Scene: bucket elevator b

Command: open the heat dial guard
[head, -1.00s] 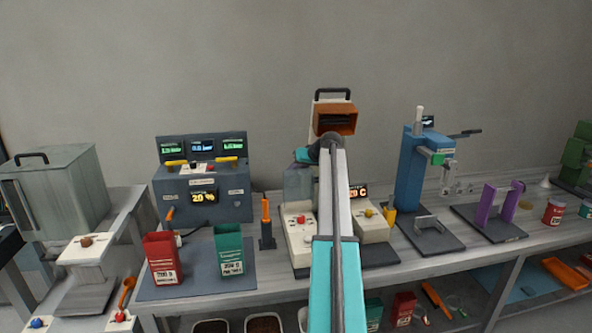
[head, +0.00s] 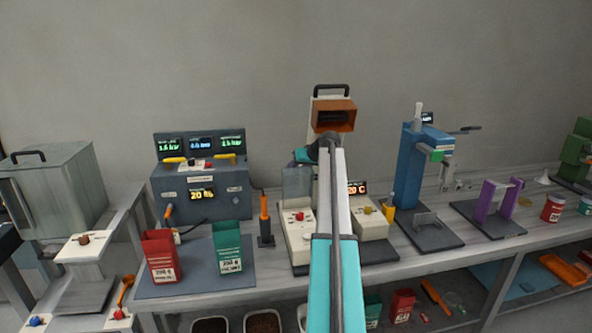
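The heating machine stands on the bench at the centre in the head view, with a "20 C" display (head: 357,188) on its right part. A small yellow knob (head: 367,210) sits on the white block below the display. A red knob (head: 299,217) sits on the white block to the left. A clear grey panel (head: 297,186) stands behind the red knob. I cannot tell which small part is the heat dial guard or whether it is open. My arm crosses the middle of the machine and hides part of it. My gripper's fingers are hidden behind the arm.
An orange-brown box (head: 333,115) is raised above the machine. An orange-handled tool (head: 264,218) stands at its left, and a yellow item (head: 389,209) at its right. A blue press (head: 408,165) is further right. Red (head: 160,255) and green (head: 228,247) bins stand left.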

